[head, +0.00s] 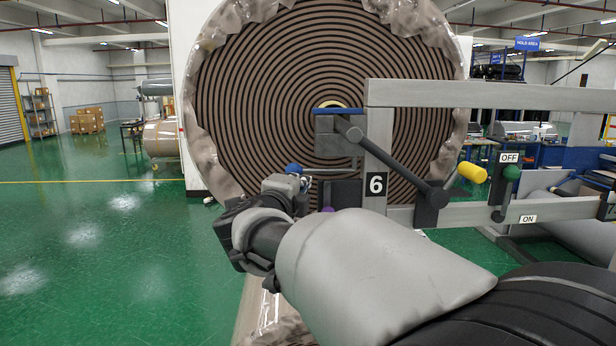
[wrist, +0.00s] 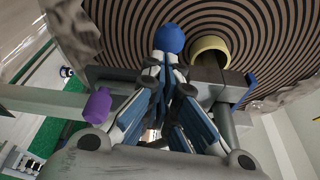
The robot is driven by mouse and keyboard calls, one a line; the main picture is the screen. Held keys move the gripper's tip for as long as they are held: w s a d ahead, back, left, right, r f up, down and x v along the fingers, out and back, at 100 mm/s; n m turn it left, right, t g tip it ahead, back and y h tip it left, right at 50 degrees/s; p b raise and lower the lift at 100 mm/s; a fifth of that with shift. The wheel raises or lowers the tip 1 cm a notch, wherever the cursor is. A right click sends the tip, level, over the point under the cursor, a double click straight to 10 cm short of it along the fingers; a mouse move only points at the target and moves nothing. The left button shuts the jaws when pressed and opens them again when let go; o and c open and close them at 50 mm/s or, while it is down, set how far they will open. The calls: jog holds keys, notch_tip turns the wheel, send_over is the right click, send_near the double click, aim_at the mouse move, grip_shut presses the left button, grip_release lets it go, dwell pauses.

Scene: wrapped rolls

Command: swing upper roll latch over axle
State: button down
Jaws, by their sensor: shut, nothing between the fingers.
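A blue-edged bar (head: 338,111) crosses just below the axle on a grey bracket (head: 333,142). A blue ball knob (head: 293,169) is left of and below the axle. My gripper (head: 303,181) is shut and empty beside this knob. In the wrist view the knob (wrist: 169,39) sits just beyond my fingertips (wrist: 167,66); I cannot tell whether they touch. The knob's stem is hidden.
A purple knob (wrist: 97,105) sits left of my fingers. Green floor (head: 90,220) is open at left.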

jog(key=shift+w+a+p, duration=0.2)
jog(key=shift+w+a, duration=0.15)
jog(key=shift+w, duration=0.25)
jog(key=shift+w+a+p, duration=0.2)
jog(key=shift+w+a, duration=0.1)
jog(key=shift+w, duration=0.25)
jog(key=shift+r, duration=0.1)
jog(key=shift+d, duration=0.1)
